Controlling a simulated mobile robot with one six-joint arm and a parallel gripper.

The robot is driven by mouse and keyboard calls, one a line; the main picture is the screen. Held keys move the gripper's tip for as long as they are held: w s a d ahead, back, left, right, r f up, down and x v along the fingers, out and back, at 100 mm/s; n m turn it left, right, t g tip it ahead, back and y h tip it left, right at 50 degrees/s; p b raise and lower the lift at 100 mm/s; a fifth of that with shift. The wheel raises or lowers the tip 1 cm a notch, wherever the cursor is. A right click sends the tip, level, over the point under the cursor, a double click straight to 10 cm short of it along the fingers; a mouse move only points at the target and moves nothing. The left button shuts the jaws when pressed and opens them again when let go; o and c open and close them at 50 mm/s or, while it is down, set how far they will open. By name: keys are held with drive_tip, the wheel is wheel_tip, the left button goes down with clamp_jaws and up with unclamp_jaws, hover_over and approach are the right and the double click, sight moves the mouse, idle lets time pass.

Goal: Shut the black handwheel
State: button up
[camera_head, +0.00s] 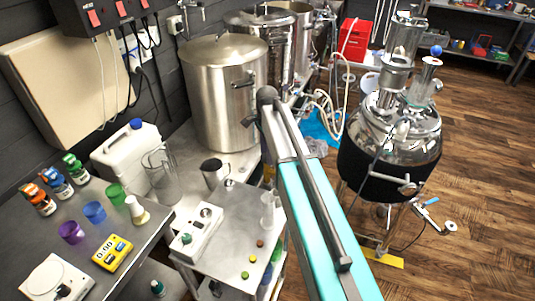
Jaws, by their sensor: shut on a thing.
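I cannot make out the black handwheel in this view. My arm reaches from the bottom edge up to the side of the large lidded steel kettle (215,95) and covers part of the space beside it. A dark rounded end of my arm shows against the kettle's right side. My gripper's fingers are not visible, so what they touch is hidden.
A small steel table (225,250) with a white stirrer (196,232) and small coloured pieces stands left of my arm. Left is a bench with bottles and a yellow meter (113,253). A jacketed steel vessel (390,150) stands right. Wooden floor (480,210) is open at far right.

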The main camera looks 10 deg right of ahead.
drive_tip(key=shift+s+f, duration=0.1)
drive_tip(key=shift+s, duration=0.05)
drive_tip(key=o, duration=1.1)
drive_tip(key=shift+c, duration=0.2)
drive_tip(key=shift+r, duration=0.2)
drive_tip(key=shift+r+b, duration=0.3)
drive_tip(key=shift+r, duration=0.45)
wheel_tip(320, 180, up, 12)
drive_tip(key=b, duration=0.2)
